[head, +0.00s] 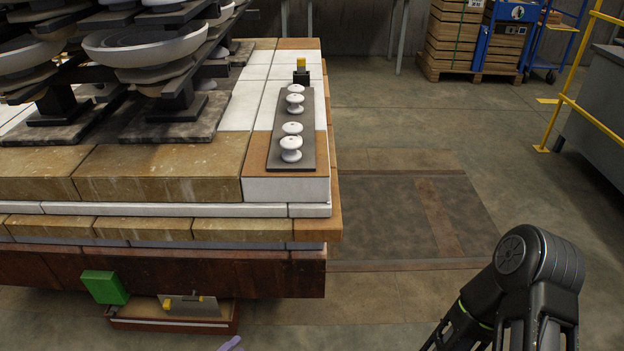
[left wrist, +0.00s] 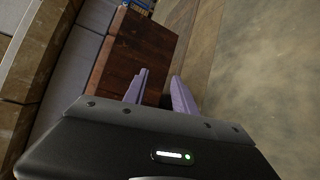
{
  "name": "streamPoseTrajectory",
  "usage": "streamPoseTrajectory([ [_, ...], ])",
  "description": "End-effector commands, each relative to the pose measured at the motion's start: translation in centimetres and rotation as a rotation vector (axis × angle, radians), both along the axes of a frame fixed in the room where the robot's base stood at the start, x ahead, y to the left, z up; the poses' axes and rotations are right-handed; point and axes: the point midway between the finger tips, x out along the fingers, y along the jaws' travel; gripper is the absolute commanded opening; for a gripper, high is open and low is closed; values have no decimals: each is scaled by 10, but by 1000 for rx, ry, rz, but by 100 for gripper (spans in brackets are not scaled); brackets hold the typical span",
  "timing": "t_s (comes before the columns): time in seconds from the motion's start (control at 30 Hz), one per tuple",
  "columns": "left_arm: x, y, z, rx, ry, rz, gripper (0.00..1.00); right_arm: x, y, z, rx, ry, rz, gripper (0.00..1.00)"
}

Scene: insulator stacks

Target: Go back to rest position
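My left gripper (left wrist: 160,82) shows in the left wrist view with its two purple fingers apart and nothing between them. Beyond the fingers are a dark reddish-brown block side and the floor. In the head view only a small purple fingertip of it (head: 232,343) shows at the bottom edge, in front of the low tray. My right arm shows black at the lower right of the head view, over the floor; its gripper is out of view. Several small white insulators (head: 291,143) stand in a row on a dark plate (head: 306,158) on the brick stack.
Large stacked insulators (head: 146,42) stand on the brick stack (head: 165,172) at left. Below it are a green block (head: 104,287) and a low tray (head: 175,325). A yellow rail (head: 597,122) and grey cabinet (head: 600,95) stand at right. Floor between is clear.

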Motion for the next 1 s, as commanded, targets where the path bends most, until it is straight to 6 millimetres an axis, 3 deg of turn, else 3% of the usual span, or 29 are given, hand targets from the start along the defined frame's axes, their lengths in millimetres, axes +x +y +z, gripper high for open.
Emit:
streamPoseTrajectory([
  [0.07, -15, -47, -6, -11, 83, -157, 33, 0, 0, -9, -1, 0, -1, 0],
  [0.17, -57, -109, -14, 18, 240, -406, 33, 1, -1, -21, -1, -1, -3, 0],
  [0.23, -102, -145, -22, 97, 373, -597, 33, 1, -1, -31, -2, -1, -5, 0],
  [0.3, -149, -162, -31, 231, 498, -759, 33, 2, -2, -41, -2, -2, -6, 0],
  [0.4, -196, -160, -39, 457, 603, -894, 33, 2, -2, -52, -3, -3, -9, 0],
  [0.5, -216, -150, -39, 642, 624, -942, 33, 3, -3, -60, -4, -3, -10, 0],
  [0.7, -223, -142, -27, 893, 535, -942, 33, 4, -3, -74, -5, -4, -13, 0],
  [0.9, -219, -155, -3, 1011, 368, -902, 33, 4, -4, -86, -6, -5, -14, 0],
  [1.0, -218, -154, 25, 1005, 377, -896, 33, 4, -4, -56, -6, -5, -14, 0],
])
